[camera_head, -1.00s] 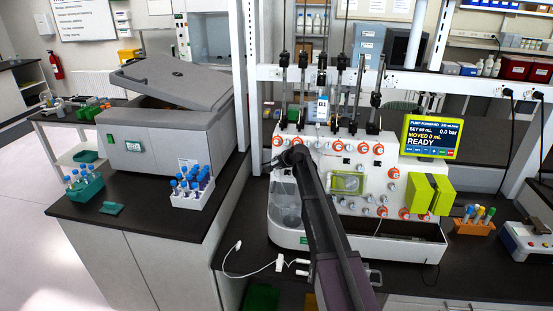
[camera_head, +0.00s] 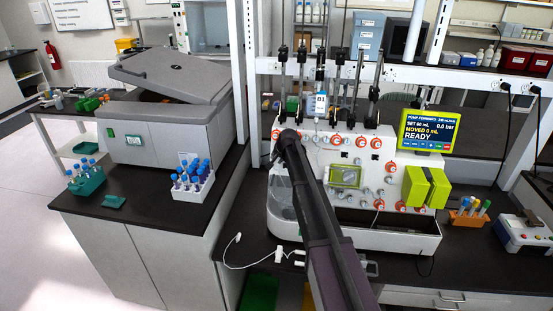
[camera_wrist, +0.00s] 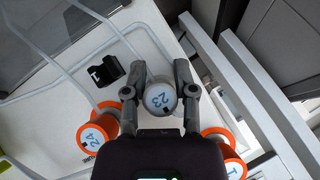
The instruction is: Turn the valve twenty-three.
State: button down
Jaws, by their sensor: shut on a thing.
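Valve twenty-three (camera_wrist: 160,99) is a pale round knob marked "23", with a small dark mark on its face. It sits between the two fingers of my gripper (camera_wrist: 160,92) in the wrist view. The fingers are shut on it from both sides. In the head view the valve and fingertips are hidden behind my arm, at the upper left of the white cell processor's front (camera_head: 385,215).
Orange-ringed valve 24 (camera_wrist: 98,133) lies left of my gripper, and another orange knob (camera_wrist: 228,150) lies right. A black clip (camera_wrist: 104,72) and clear tubing are close by. The processor's screen (camera_head: 430,131) reads READY. A grey centrifuge (camera_head: 165,140) stands left.

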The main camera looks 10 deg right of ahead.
jog(key=shift+c, duration=2.4)
grip_release()
jog(key=shift+f, duration=0.1)
jog(key=m+t+y+b, duration=0.1)
jog(key=m+y+b, duration=0.1)
jog(key=shift+a+m+t, duration=0.15)
jog(key=shift+m+t, duration=0.15)
jog(key=m+t+y+b, duration=0.1)
jog(key=m+b, duration=0.1)
jog(key=m+t+b, duration=0.1)
jog(key=t+b, duration=0.1)
jog(key=shift+w+a+r+m+y, duration=0.1)
jog(key=shift+w+r+m+y, duration=0.1)
jog(key=shift+m+y, duration=0.2)
jog(key=m+t+b, duration=0.1)
jog(key=m+b, duration=0.1)
jog(key=m+t+b, duration=0.2)
jog(key=shift+w+r+m+b, duration=0.1)
jog(key=shift+r+m+b, duration=0.2)
jog(key=shift+r+b, duration=0.1)
jog(key=shift+w+r+m+t+b, duration=0.1)
jog(key=shift+r+m+t+b, duration=0.1)
jog(key=shift+m+t+b, duration=1.3)
jog(key=shift+m+h, duration=0.3)
jog(key=shift+m, duration=0.1)
